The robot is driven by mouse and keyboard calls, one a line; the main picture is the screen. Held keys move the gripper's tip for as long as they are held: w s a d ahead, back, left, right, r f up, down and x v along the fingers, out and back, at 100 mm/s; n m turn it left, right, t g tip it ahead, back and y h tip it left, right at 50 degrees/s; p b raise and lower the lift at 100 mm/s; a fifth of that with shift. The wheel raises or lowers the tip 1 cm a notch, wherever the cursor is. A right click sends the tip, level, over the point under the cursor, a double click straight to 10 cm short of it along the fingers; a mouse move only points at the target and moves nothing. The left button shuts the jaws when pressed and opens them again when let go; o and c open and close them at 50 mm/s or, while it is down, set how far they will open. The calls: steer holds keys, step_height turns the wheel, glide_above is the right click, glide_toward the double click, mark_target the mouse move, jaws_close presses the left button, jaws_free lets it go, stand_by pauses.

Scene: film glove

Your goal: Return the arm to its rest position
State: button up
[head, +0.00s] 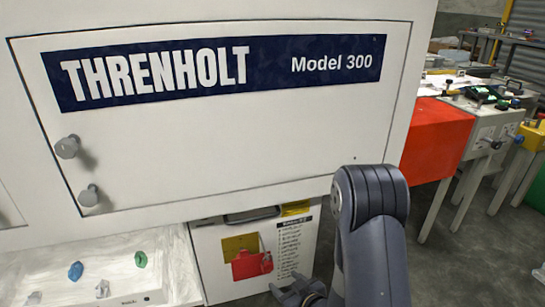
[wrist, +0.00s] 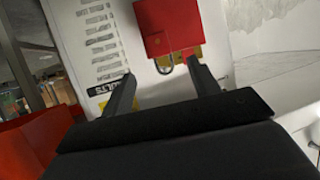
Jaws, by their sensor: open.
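My arm (head: 368,215) rises at the lower right of the head view, in front of the white cabinet. My gripper (wrist: 162,76) shows its two dark fingers spread apart in the wrist view, with nothing held between them. Part of my gripper also shows at the bottom edge of the head view, in front of the lower white panel (head: 212,270). A red box-like item (wrist: 168,26) with a metal loop lies beyond the fingertips in the wrist view. The gap between it and the fingers is hard to judge.
The large white cabinet door (head: 230,140) marked THRENHOLT has two grey knobs (head: 67,147) at its left. A white tray (head: 30,262) at lower left holds small blue and green items. Red and white benches (head: 437,140) stand at the right, with open floor in front.

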mark_target(268, 268)
steer(key=b+x, duration=0.3)
steer(key=x, duration=0.8)
steer(key=shift+s+r+p, duration=0.1)
steer(key=shift+r+p, duration=0.2)
steer(key=shift+p, duration=0.15)
steer(key=shift+s+d, duration=0.15)
steer(key=shift+s+r, duration=0.1)
steer(key=shift+s, duration=0.15)
